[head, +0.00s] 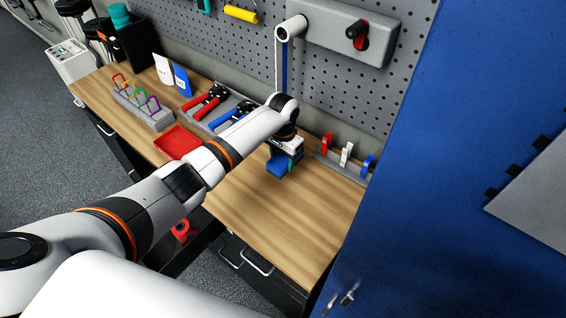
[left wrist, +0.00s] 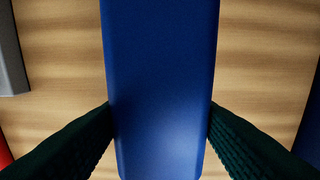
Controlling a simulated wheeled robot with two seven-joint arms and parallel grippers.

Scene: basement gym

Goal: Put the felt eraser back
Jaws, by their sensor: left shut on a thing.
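A plain blue block (head: 277,166), which I take to be the felt eraser, is between the fingers of my left gripper (head: 287,153) over the right part of the wooden workbench. In the left wrist view the eraser (left wrist: 160,85) runs lengthwise up the picture, with the dark green ribbed fingers of my left gripper (left wrist: 160,132) pressed against its two sides. The gripper is shut on it. Bare wood shows around it; I cannot tell how far above the wood it is. My right gripper is not in view.
On the workbench (head: 300,225), a rack with red, white and blue clips (head: 346,155) is right of the gripper. A red tray (head: 178,142) and a grey tray with red and blue-handled tools (head: 225,107) lie left. A blue cabinet (head: 450,200) borders the right. The front right bench is clear.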

